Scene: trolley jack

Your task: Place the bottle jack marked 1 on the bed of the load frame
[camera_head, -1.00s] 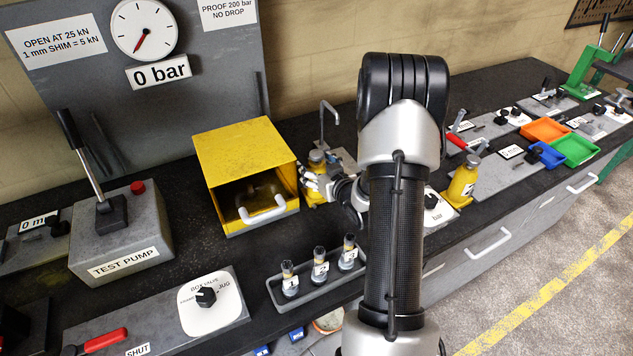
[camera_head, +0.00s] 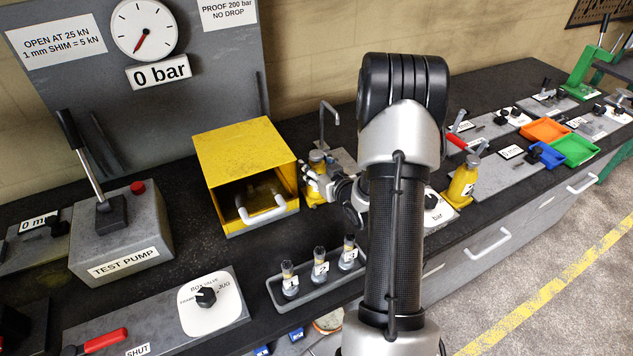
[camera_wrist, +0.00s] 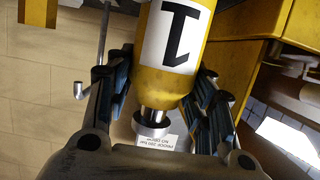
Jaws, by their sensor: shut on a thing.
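The bottle jack marked 1 (camera_wrist: 172,45) is a yellow cylinder with a white label and a metal ram. In the wrist view it sits between the two dark fingers of my gripper (camera_wrist: 163,92), which is shut on it. The camera sees the jack upside down, and its base is out of the picture. In the head view the jack (camera_head: 316,161) is beside the right side of an open-fronted yellow box (camera_head: 247,150), partly covered by my gripper (camera_head: 316,178). I cannot tell whether its base touches the bench. I cannot make out which part is the load frame's bed.
A second yellow bottle jack (camera_head: 464,182) stands right of my arm. A tray (camera_head: 318,283) with several numbered bottles is in front of the box. A bent metal pipe (camera_head: 322,122) rises behind the held jack. The test pump (camera_head: 120,235) stands at left.

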